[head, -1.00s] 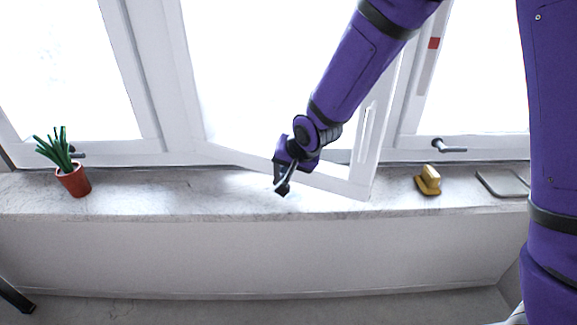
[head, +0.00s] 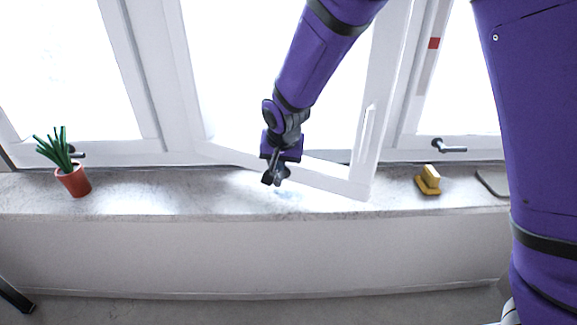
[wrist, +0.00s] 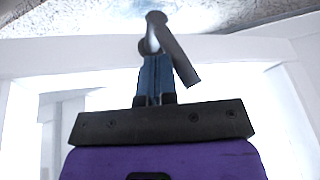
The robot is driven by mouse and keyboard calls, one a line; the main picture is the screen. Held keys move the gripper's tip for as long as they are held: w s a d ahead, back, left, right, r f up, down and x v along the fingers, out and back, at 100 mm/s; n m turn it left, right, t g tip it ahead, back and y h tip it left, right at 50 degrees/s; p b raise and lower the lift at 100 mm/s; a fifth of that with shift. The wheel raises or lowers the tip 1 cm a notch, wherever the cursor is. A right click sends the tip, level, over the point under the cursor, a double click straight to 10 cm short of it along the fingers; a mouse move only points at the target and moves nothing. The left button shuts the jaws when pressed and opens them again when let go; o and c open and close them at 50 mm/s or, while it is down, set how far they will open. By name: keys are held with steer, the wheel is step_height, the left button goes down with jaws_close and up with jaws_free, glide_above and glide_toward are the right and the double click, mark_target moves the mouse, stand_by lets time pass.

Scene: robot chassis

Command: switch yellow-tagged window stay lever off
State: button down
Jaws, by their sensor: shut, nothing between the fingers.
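A dark grey lever (wrist: 172,52) shows in the wrist view, its rounded pivot end at the top and its arm slanting down to the right. My gripper (wrist: 155,62) is shut and empty, its blue fingers just beside and partly behind this lever. I cannot tell whether they touch. In the head view my gripper (head: 269,180) is low in front of the bottom rail of the tilted-out middle window sash (head: 340,183), above the sill. The lever there is hard to separate from the dark fingers. No yellow tag is visible in either view.
Another dark handle (head: 448,147) is on the right window, with a red mark (head: 434,43) above. On the sill (head: 150,200) are a potted plant (head: 73,181) at left, a yellow-brown object (head: 429,180) and a grey flat item (head: 492,182) at right.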

steer(key=a+g+h, duration=0.1)
steer(key=w+a+h, duration=0.1)
steer(key=h, duration=0.1)
steer(key=shift+w+f+n+g, duration=0.1)
steer(key=shift+n+g, duration=0.2)
steer(key=shift+g, duration=0.1)
steer(key=a+f+g+h, duration=0.1)
steer(key=h, duration=0.1)
steer(key=w+a+f+n+g+h, duration=0.1)
steer(key=h, duration=0.2)
steer(key=w+a+f+g+h, duration=0.1)
steer(key=a+h, duration=0.1)
steer(key=h, duration=0.1)
steer(key=shift+w+f+g, duration=0.1)
steer(key=shift+f+g, duration=0.05)
steer(key=shift+g, duration=0.25)
steer(key=shift+a+f, duration=0.1)
steer(key=shift+f, duration=0.15)
